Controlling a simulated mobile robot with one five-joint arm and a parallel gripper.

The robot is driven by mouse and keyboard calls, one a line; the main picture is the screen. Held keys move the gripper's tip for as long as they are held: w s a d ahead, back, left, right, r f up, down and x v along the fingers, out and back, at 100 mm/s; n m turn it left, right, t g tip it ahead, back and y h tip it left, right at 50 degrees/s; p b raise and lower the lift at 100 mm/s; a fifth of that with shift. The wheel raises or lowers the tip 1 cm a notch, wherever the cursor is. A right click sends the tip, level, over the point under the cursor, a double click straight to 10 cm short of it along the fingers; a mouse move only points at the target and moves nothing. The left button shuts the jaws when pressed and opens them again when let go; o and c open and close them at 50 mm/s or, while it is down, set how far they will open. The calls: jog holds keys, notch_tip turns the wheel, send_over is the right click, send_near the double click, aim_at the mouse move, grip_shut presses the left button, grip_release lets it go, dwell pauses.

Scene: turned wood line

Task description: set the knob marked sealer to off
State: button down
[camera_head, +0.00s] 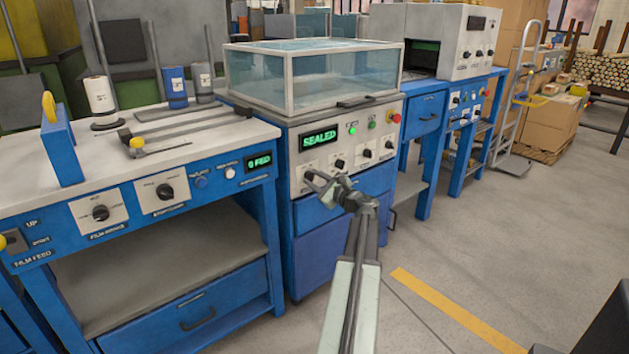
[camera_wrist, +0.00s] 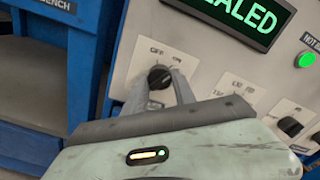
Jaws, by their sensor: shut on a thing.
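The sealer machine's light control panel (camera_head: 322,163) faces me below a clear-lidded chamber, and its display (camera_head: 320,138) reads SEALED in green. In the wrist view, a round black knob (camera_wrist: 159,77) sits on a pale plate at the panel's left end. A small "OFF" mark shows above the knob, with another mark to its right too small to read. My gripper (camera_head: 313,180) is shut on this knob, one finger on each side, as the wrist view also shows. The knob's pointer direction and its name label cannot be made out. In the head view my fingers cover most of it.
Other black knobs (camera_head: 340,164) sit to the right on the same panel, with green lights and a red button (camera_head: 395,117) above. A blue bench (camera_head: 150,200) stands at left. Open floor (camera_head: 480,240) lies at right.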

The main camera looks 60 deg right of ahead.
jog(key=shift+w+n, duration=0.1)
jog(key=shift+n, duration=0.2)
jog(key=n, duration=1.1)
jog(key=shift+r, duration=0.15)
jog(key=shift+n, duration=0.3)
jog(key=c, duration=1)
grip_release()
jog(key=v, duration=0.7)
jog(key=shift+s+a, duration=0.1)
jog(key=shift+s, duration=0.2)
